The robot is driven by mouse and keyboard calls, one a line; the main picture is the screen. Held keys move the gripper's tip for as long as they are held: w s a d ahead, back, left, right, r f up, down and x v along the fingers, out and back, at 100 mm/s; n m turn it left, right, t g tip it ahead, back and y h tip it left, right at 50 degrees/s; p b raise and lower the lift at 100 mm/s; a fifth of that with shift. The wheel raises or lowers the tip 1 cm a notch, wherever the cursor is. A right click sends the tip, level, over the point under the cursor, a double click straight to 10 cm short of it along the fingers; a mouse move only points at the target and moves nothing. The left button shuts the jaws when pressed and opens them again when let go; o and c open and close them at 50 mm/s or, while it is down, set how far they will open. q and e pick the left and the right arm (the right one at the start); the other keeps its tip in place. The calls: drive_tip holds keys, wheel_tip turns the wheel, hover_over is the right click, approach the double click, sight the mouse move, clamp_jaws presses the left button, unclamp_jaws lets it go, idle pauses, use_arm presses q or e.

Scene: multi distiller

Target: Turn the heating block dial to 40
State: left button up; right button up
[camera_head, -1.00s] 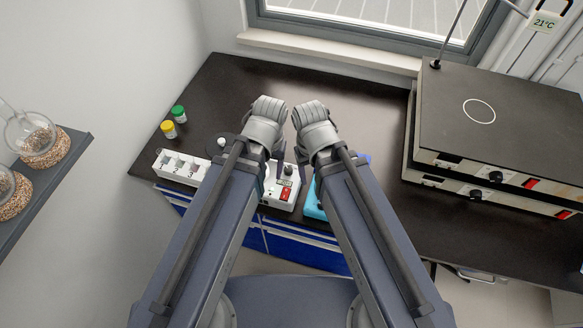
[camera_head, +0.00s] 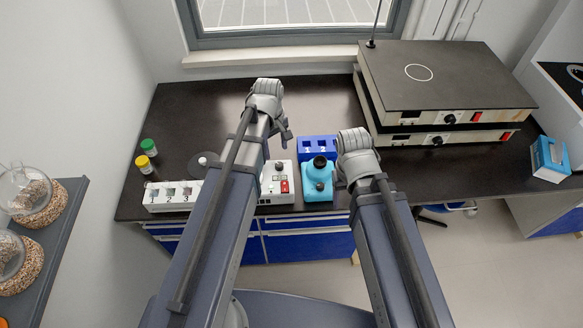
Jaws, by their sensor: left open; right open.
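A low white unit (camera_head: 158,196) with numbered slots stands near the front edge of the dark bench. My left forearm covers its middle.
A turquoise device (camera_head: 318,180) with black tops stands right of the white unit. A blue rack (camera_head: 318,145) is behind it. Stacked black-topped plates (camera_head: 455,80) with knobs fill the back right. Green-capped (camera_head: 149,146) and yellow-capped (camera_head: 143,163) jars stand left. The back middle bench is clear.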

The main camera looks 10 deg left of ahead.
sight(279, 164)
use_arm(q)
drive_tip(key=shift+d, duration=0.15)
use_arm(e)
drive_tip(key=shift+s+d, duration=0.2)
drive_tip(key=shift+s, duration=0.15)
use_arm(q)
drive_tip(key=shift+w+f, duration=0.1)
drive_tip(key=shift+f, duration=0.05)
use_arm(e)
drive_tip(key=shift+f, duration=0.15)
use_arm(q)
wheel_tip(279, 164, down, 8)
drive_tip(key=b, duration=0.7)
drive_tip(key=shift+w+d+r+b, duration=0.15)
drive_tip(key=shift+r+b, duration=0.05)
drive_tip(key=shift+b, duration=0.2)
use_arm(e)
wheel_tip(279, 164, down, 8)
drive_tip(key=shift+r, duration=0.25)
use_arm(q)
clamp_jaws()
